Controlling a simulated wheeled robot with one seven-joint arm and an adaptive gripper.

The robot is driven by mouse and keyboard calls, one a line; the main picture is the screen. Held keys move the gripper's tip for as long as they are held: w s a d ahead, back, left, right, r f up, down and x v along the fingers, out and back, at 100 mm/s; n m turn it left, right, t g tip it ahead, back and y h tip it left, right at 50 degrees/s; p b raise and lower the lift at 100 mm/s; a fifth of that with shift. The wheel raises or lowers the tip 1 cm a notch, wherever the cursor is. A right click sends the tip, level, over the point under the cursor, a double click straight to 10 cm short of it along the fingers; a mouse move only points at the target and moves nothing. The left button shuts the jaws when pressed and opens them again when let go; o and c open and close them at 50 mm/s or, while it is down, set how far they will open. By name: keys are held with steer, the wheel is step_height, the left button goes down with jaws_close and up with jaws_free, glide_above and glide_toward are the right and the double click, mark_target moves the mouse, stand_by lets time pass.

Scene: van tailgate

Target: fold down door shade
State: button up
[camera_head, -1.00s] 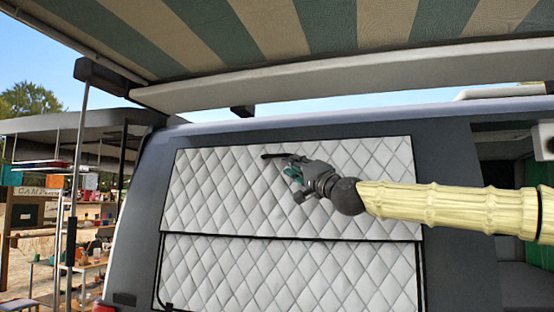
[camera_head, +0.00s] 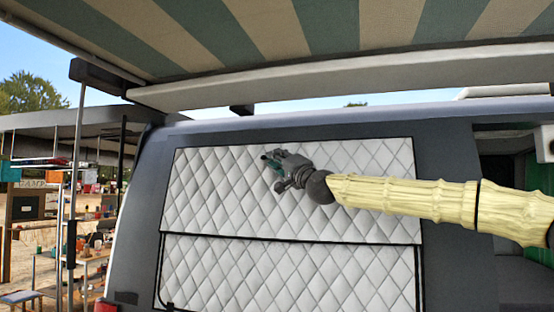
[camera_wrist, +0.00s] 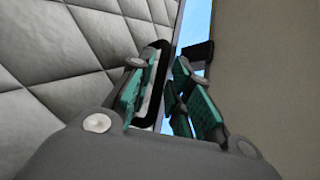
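The door shade is a light grey quilted panel with dark edging on the van's rear door. Its upper section (camera_head: 215,195) lies flat above its lower section (camera_head: 290,275). My gripper (camera_head: 270,161) is at the top middle of the upper section. In the wrist view my gripper (camera_wrist: 165,80) is open, with teal pads apart. A black handle (camera_wrist: 160,72) on the quilted panel (camera_wrist: 60,60) lies between the fingers, close to the left one. I cannot tell whether it touches. The handle is hidden behind my gripper in the head view.
A striped awning (camera_head: 300,30) with a pale front bar (camera_head: 340,80) hangs above the door. An open part of the van (camera_head: 500,210) is at the right. Shelves and tables (camera_head: 55,265) stand outside at the left.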

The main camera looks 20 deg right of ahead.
jaws_close()
steer(key=shift+s+a+f+b, duration=0.1)
steer(key=shift+f+b, duration=0.05)
steer(key=shift+b, duration=0.15)
